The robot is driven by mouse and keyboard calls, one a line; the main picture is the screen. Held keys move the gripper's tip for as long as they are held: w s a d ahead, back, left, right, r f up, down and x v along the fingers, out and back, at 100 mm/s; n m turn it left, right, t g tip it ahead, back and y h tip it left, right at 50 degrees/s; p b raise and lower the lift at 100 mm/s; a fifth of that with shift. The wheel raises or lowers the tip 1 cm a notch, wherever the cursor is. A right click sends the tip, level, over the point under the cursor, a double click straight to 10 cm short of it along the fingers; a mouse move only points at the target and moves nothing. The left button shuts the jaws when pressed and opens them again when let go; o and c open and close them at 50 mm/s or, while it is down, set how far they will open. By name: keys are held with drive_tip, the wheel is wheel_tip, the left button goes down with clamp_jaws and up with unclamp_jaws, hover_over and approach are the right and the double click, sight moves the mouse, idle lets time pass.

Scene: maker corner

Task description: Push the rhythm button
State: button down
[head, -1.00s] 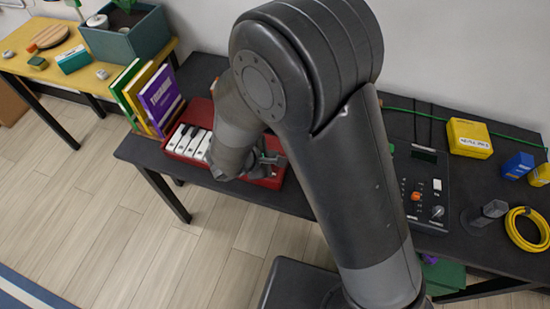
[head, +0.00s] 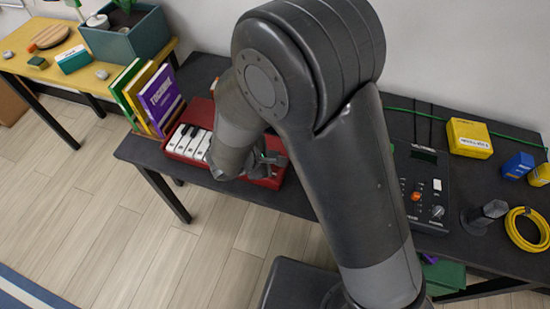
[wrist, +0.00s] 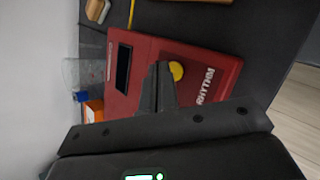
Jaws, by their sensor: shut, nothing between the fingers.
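The red keyboard (head: 200,112) with white and black keys lies on the dark table, partly hidden behind my arm. In the wrist view its red panel (wrist: 205,62) carries the word RHYTHM, a dark display and a round yellow button (wrist: 177,71). The button is hidden in the head view. My gripper (wrist: 160,68) is shut and empty over the panel, its tips just left of the yellow button in the wrist view. I cannot tell whether they touch it. In the head view my gripper (head: 273,159) is over the keyboard's right part.
Upright books (head: 160,97) stand left of the keyboard. A black control box (head: 420,180), yellow box (head: 468,138), blue box (head: 517,165) and yellow cable coil (head: 528,230) are on the right. In the wrist view, a clear container (wrist: 82,72) and an orange object (wrist: 94,111) sit beside the keyboard.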

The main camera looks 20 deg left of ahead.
wheel_tip(320, 180, up, 6)
idle(0.7)
idle(0.4)
drive_tip(key=w+d+r+m+g, duration=0.1)
drive_tip(key=d+r+m+g, duration=0.1)
drive_tip(key=d+r+m, duration=0.55)
drive_tip(key=d+r+m+g, duration=0.2)
drive_tip(key=d+r+m, duration=0.15)
drive_tip(key=d, duration=0.65)
drive_tip(key=s+d+r+m+t+y, duration=0.1)
drive_tip(key=s+d+r+m+y, duration=0.2)
drive_tip(key=s+d+r+m, duration=0.7)
drive_tip(key=d+m, duration=0.1)
drive_tip(key=d, duration=0.2)
drive_tip(key=shift+s+d+r+y, duration=0.25)
drive_tip(key=shift+d+r+y, duration=0.05)
drive_tip(key=shift+r+y, duration=0.1)
